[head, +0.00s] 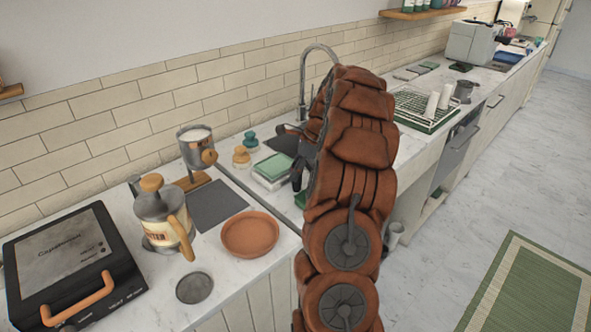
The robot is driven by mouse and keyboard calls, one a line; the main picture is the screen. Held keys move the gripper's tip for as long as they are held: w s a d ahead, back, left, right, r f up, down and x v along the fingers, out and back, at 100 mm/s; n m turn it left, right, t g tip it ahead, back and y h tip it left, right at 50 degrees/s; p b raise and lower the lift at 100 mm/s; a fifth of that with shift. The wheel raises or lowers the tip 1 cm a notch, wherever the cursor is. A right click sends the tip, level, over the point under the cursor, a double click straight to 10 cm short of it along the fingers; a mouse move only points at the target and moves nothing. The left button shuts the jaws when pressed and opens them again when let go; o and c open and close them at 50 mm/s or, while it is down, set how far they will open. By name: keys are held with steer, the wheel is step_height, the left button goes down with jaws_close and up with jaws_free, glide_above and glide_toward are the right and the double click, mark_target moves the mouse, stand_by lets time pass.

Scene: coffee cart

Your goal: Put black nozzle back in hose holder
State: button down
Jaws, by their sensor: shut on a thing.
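My brown arm rises through the middle of the head view and bends over the counter, hiding much of what lies behind it. My gripper (299,150) shows only as dark parts at the arm's left edge, beside the sink area. It is shut on a dark piece, which appears to be the black nozzle (298,178); its outline is hard to separate from the gripper. I cannot make out the hose or the hose holder; the arm may hide them.
A curved metal faucet (304,80) stands behind the arm. Green and white containers (272,170) sit just left of the gripper. A terracotta dish (250,233), a press pot (163,215) and a black press (70,262) stand farther left. A drying rack (425,108) is right.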

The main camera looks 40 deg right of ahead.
steer(key=c, duration=0.8)
jaws_free()
steer(key=shift+f, duration=0.1)
steer(key=b+v, duration=0.2)
steer(key=v, duration=1)
steer(key=shift+b, duration=0.35)
